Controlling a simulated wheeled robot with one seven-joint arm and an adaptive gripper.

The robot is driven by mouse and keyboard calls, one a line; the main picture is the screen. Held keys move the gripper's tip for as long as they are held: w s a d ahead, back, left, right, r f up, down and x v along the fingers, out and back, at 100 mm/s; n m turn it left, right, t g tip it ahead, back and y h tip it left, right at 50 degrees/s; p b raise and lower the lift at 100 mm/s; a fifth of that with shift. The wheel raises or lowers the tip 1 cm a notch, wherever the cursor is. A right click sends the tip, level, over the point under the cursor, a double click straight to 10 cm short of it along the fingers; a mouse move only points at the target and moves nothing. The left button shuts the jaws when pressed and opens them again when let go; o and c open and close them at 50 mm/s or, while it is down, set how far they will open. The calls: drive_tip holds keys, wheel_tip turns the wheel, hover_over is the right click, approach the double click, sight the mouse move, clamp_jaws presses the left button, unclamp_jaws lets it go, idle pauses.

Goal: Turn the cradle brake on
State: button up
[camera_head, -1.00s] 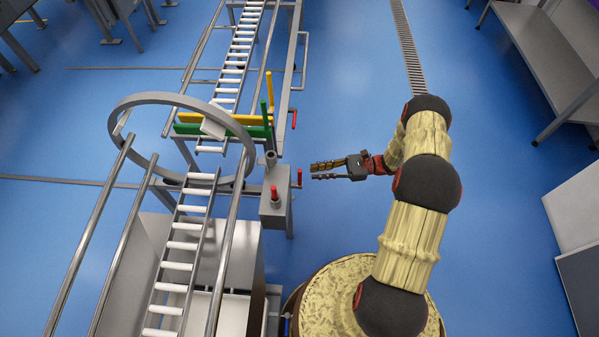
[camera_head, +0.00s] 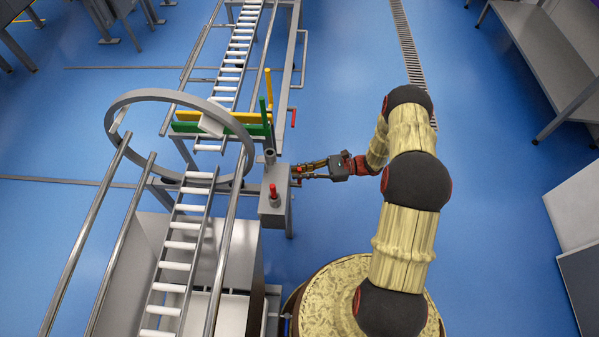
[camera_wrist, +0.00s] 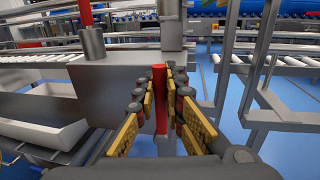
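A grey control box (camera_head: 274,208) stands beside the roller track, with a red-topped lever (camera_head: 273,190) on its top. A second red lever (camera_head: 299,170) is on the box's right side; it stands upright in the wrist view (camera_wrist: 160,90). My gripper (camera_head: 300,173) is at that side lever, its fingers pointing left at the box. In the wrist view my gripper (camera_wrist: 162,108) is open, with one finger on each side of the lever. A gap shows on the left; I cannot tell if the right finger touches. No label shows which lever is the cradle brake.
A large grey ring (camera_head: 112,110) surrounds the track by the box. Green (camera_head: 190,129) and yellow (camera_head: 268,85) bars cross or stand near it. Another red handle (camera_head: 293,117) is on the frame behind.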

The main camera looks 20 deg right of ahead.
sight(299, 181)
clamp_jaws()
idle(0.3)
drive_tip(key=shift+s, duration=0.1)
drive_tip(key=s+n, duration=0.1)
drive_tip(key=n, duration=0.1)
drive_tip(key=s+a+n+p, duration=0.1)
drive_tip(key=n, duration=0.1)
drive_tip(key=shift+s+f+h, duration=0.25)
drive_tip(key=shift+s+h, duration=0.1)
drive_tip(key=shift+h, duration=0.05)
drive_tip(key=s+a+f+n+t+h+b, duration=0.2)
drive_tip(key=s+f+n+b, duration=0.2)
drive_tip(key=f+n, duration=0.4)
drive_tip(key=shift+s+a+n+t+b, duration=0.15)
drive_tip(key=shift+s+n+t+b, duration=0.3)
drive_tip(key=shift+n, duration=1.45)
drive_tip(key=shift+s+f, duration=0.1)
drive_tip(key=shift+f, duration=0.05)
drive_tip(key=shift+o, duration=1.3)
unclamp_jaws()
